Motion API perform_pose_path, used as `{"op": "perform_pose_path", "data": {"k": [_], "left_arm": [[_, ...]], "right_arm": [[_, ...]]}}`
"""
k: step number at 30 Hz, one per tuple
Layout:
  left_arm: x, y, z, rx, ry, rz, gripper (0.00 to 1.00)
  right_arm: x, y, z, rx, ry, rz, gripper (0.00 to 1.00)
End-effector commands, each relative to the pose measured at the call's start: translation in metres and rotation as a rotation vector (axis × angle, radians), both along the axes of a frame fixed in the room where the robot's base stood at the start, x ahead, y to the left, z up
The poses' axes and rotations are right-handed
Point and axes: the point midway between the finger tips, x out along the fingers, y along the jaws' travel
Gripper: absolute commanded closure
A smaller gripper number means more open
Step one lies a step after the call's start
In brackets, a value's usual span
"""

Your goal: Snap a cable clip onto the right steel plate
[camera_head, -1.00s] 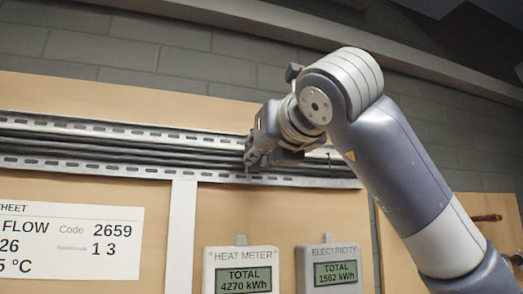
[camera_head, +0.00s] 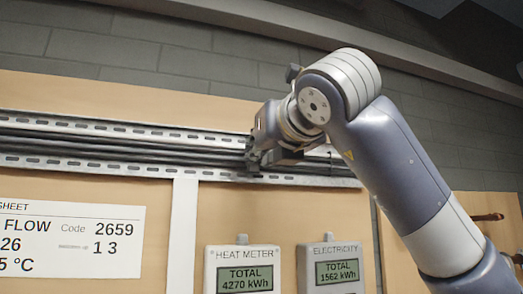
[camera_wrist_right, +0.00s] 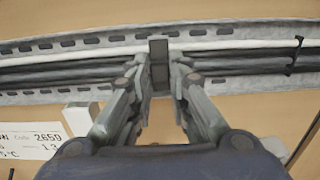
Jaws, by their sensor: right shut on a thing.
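A slotted steel tray (camera_head: 70,162) runs across the wall board with several dark cables (camera_head: 120,146) along it. I cannot tell which part is the right steel plate. My right gripper (camera_head: 256,160) is at the tray, left of its right end. In the right wrist view the fingers (camera_wrist_right: 158,82) are shut on a dark cable clip (camera_wrist_right: 159,62), which lies upright across the cables between the two slotted edges. Whether it is seated is not clear. A second thin dark clip (camera_wrist_right: 296,55) spans the cables further right. My left gripper is out of view.
Below the tray are a heat meter (camera_head: 242,269), an electricity meter (camera_head: 331,270) and a white data sheet (camera_head: 70,242). A light vertical strip (camera_head: 181,235) runs down from the tray. A copper-coloured pipe (camera_head: 488,217) is at the right.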

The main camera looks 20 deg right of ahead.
Motion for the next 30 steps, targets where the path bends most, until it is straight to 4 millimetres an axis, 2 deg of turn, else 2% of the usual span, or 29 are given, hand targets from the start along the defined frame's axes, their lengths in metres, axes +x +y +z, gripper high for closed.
{"op": "perform_pose_path", "data": {"k": [19,20,21,22,30], "left_arm": [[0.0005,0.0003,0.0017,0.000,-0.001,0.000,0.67],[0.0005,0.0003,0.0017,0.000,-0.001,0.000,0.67],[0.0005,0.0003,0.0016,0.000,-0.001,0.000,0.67],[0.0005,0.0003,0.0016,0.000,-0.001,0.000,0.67],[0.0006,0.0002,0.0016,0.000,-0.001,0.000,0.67]], "right_arm": [[0.0067,0.0005,0.0002,0.000,0.000,0.000,1.00],[0.0068,0.0005,0.0002,0.000,-0.001,0.000,0.80],[0.0067,0.0004,0.0002,0.000,-0.001,0.000,0.71],[0.0067,0.0004,0.0002,0.000,-0.001,0.000,0.67],[0.0065,0.0003,0.0001,0.000,0.000,0.000,0.67]]}}
